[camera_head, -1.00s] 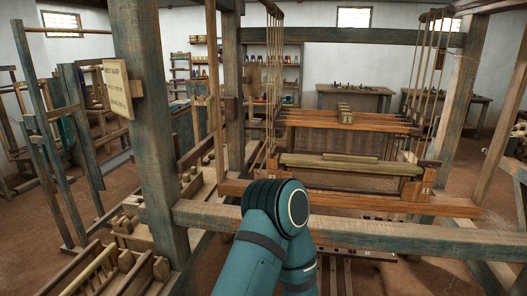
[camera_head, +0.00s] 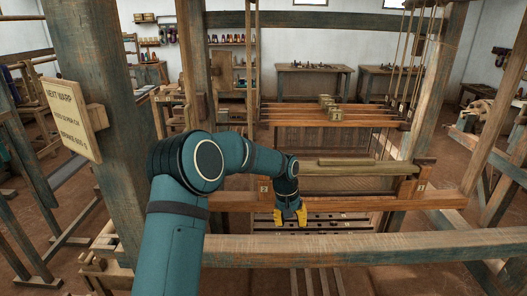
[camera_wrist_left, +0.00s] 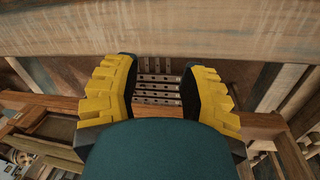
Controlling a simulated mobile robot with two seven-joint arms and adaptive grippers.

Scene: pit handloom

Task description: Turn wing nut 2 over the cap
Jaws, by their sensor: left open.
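My left gripper (camera_head: 290,217) hangs with its yellow fingers pointing down, in front of the left part of the wooden loom beam. It is open, and in the left wrist view its fingers (camera_wrist_left: 158,95) stand apart with nothing held between them. The tag marked 2 (camera_head: 264,189) is on the beam's left end, just left of the gripper. The tag marked 1 (camera_head: 421,187) is at the right end. The pale rounded cap bar (camera_head: 362,170) lies along the top between the end blocks. Wing nut 2 cannot be made out; my wrist covers part of that end.
A thick front rail (camera_head: 370,248) crosses between me and the beam. A heavy post (camera_head: 88,60) with a sign (camera_head: 75,120) stands at the left. Cords (camera_head: 411,60) hang at the right.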

